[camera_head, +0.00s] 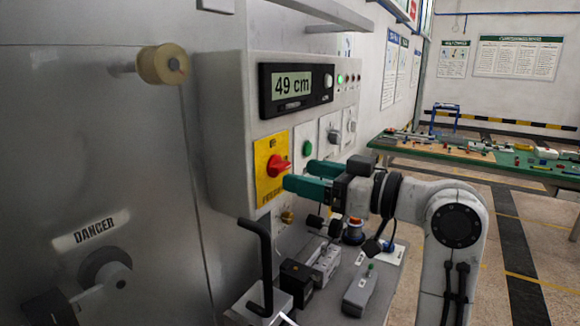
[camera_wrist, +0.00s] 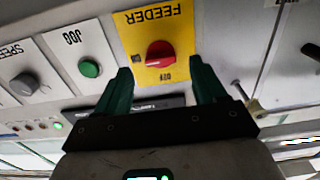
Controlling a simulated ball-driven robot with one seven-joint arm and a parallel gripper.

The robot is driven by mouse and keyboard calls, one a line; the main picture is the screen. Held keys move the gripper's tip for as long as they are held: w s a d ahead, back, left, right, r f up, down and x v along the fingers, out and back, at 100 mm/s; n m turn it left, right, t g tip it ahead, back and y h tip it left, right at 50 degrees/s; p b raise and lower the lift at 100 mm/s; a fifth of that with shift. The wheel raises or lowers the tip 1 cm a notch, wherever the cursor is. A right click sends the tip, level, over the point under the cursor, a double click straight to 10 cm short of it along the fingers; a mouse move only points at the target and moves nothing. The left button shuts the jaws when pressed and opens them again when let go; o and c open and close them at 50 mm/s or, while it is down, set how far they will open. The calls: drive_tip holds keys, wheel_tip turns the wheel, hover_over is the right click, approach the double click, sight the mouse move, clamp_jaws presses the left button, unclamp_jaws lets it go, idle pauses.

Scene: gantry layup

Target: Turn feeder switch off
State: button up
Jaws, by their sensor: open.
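The feeder switch is a red rotary knob (camera_head: 277,166) on a yellow plate (camera_head: 263,188) on the grey control panel. In the wrist view, where the lettering is upside down, the red knob (camera_wrist: 159,54) sits below the word FEEDER, with a small OFF mark near it. My gripper (camera_head: 305,177) has green fingers and is just to the right of the knob in the head view. In the wrist view my gripper (camera_wrist: 161,70) is open, its fingers spread either side of the knob.
A green JOG button (camera_wrist: 89,67) and a SPEED knob (camera_wrist: 24,84) sit on neighbouring plates. A display (camera_head: 296,88) reading 49 cm is above. A black bent handle (camera_head: 266,262) rises below the panel. A green workbench (camera_head: 480,155) stands behind at right.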

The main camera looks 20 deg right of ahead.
sight(280, 167)
drive_tip(key=shift+p+x, duration=0.3)
drive_tip(key=shift+x, duration=1.8)
drive_tip(key=c, duration=1.1)
